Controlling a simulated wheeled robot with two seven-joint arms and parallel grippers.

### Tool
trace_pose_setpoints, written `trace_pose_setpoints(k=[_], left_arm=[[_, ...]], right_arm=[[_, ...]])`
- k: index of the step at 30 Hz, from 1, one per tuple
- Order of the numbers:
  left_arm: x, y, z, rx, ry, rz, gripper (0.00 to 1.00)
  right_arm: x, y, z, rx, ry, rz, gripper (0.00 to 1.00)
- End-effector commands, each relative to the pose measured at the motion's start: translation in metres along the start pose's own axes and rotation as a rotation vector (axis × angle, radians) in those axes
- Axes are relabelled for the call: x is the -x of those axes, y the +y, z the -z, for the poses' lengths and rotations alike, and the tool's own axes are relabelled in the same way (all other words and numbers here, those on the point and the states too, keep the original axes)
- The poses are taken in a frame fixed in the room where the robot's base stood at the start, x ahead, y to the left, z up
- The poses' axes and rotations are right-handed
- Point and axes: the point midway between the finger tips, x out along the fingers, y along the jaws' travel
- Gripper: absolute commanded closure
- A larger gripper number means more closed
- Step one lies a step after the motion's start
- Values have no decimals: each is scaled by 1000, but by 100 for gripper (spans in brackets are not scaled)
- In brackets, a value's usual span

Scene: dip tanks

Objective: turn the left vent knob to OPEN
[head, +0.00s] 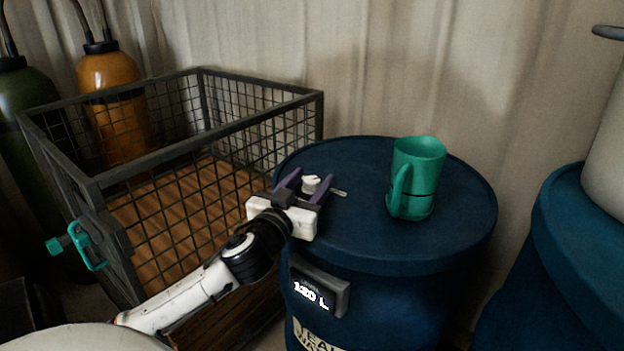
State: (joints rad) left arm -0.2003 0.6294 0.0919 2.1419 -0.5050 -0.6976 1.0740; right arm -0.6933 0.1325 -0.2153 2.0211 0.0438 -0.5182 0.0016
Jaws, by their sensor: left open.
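A small white knob (311,184) sits near the left rim of the blue drum lid (360,235). A thin pale pointer or lever (339,193) lies on the lid just right of it. My left gripper (311,177) reaches in from the lower left, with its two purple fingers open, one on each side of the white knob. I cannot tell whether the fingers touch it. No OPEN marking is readable, and part of the knob's base is hidden by the gripper. My right gripper is not in view.
A teal mug (416,178) stands on the lid to the right. A dark wire-mesh crate (215,135) is left of the drum, with gas cylinders (108,72) behind. Another blue drum (570,240) stands at right.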

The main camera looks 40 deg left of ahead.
Motion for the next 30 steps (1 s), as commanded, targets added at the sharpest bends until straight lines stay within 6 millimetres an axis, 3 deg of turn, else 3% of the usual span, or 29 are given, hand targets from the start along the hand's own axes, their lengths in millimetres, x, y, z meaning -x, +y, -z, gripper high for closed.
trace_pose_setpoints(k=[11, 19, 30], left_arm=[[-8, 0, 0, 0, -1, 0, 53], [-7, 0, 0, 0, 0, 0, 94], [-8, 0, 1, -4, -7, -157, 94]], right_arm=[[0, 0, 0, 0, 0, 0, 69], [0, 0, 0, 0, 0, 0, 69], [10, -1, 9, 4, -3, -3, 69]])
